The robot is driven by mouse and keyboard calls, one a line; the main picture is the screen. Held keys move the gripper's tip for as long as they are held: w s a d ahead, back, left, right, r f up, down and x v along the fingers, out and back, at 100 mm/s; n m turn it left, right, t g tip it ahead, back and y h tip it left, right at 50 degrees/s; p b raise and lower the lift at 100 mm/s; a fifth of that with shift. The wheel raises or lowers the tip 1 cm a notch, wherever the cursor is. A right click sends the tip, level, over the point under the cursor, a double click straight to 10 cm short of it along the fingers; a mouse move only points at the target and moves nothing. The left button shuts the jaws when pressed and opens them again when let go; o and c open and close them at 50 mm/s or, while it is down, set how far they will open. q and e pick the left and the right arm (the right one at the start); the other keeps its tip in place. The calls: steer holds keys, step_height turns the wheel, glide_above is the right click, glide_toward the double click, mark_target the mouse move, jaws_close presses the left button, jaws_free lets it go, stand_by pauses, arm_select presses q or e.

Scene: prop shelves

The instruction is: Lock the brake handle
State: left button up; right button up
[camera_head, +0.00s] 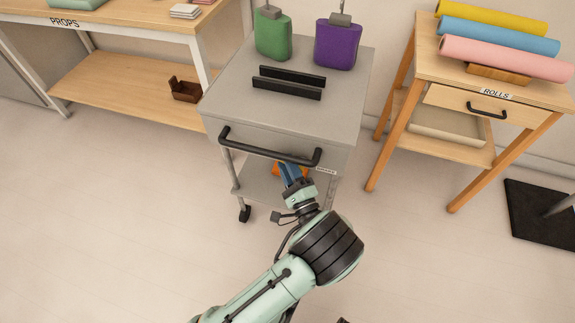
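A grey wheeled cart (222,108) stands in the middle. A black bar handle (252,148) runs across its front, with a small label (326,171), too small to read surely, below its right end. I cannot tell whether this bar is the brake handle. My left gripper (288,168), with blue fingers, is at the cart's front, its tips just at the bar's right half. I cannot tell whether they touch it or how far apart they are. An orange thing (276,171) shows partly behind the fingers. My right gripper is out of view.
A green bottle (273,36), a purple bottle (337,45) and two black strips (287,88) are on the cart top. A props table (125,15) stands left and a rolls table (430,75) right.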

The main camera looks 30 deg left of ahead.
arm_select(q)
steer(key=shift+w+a, duration=0.15)
steer(key=shift+a, duration=0.05)
steer(key=shift+c, duration=0.3)
jaws_close()
